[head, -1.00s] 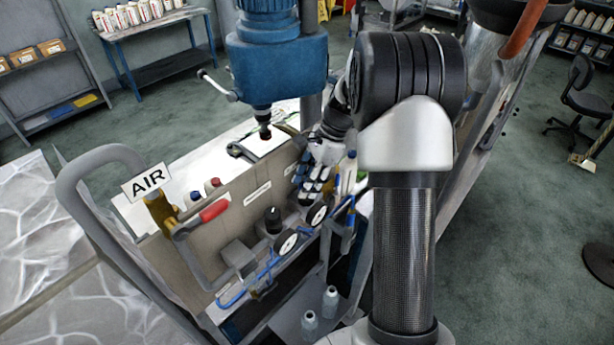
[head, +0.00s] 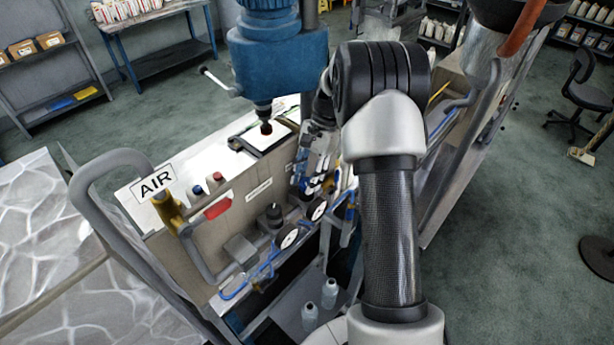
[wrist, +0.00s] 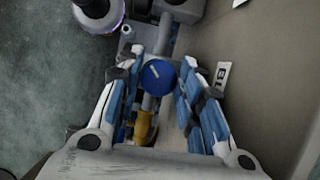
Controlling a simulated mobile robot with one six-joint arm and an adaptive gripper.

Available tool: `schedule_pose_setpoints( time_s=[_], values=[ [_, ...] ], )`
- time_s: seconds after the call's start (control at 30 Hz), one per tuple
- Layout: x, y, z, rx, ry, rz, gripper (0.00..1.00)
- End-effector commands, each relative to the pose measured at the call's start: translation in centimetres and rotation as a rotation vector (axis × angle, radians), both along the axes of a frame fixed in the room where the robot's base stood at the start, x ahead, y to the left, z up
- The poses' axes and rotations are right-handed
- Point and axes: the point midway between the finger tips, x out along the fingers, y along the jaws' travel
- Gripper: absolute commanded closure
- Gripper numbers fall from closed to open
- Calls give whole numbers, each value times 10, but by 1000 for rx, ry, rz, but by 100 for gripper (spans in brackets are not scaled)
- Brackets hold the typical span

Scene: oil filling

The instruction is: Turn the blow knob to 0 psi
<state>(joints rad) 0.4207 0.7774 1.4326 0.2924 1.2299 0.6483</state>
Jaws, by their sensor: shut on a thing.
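The blow knob (wrist: 157,76) is a round blue cap with a short white mark, seen from above in the wrist view. My gripper (wrist: 160,72) points down with one finger on each side of it and is shut on it. A label beginning "BL" (wrist: 222,74) is on the panel beside the knob. In the head view my gripper (head: 312,186) is against the panel front, just above the right-hand gauge (head: 319,208). The knob is hidden by the fingers there. The gauge readings are too small to read.
A black knob (head: 273,214) and another gauge (head: 288,237) sit to the left on the panel (head: 245,205). A red-handled valve (head: 217,208) and an AIR sign (head: 156,182) are further left. The blue machine head (head: 277,60) hangs above. Bottles (head: 329,293) stand below.

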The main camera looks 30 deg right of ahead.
Motion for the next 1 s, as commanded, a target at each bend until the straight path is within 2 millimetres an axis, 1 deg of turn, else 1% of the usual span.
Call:
schedule_pose_setpoints(
  time_s=[0.33,0.37,0.63,0.9,1.0],
  values=[
    [0,0,1,0,-2,4,90],
    [0,0,1,0,-2,4,64],
    [0,0,0,-1,-1,2,46],
    [1,0,1,-1,-3,1,46],
    [2,-1,4,-1,-5,2,46]
  ],
)
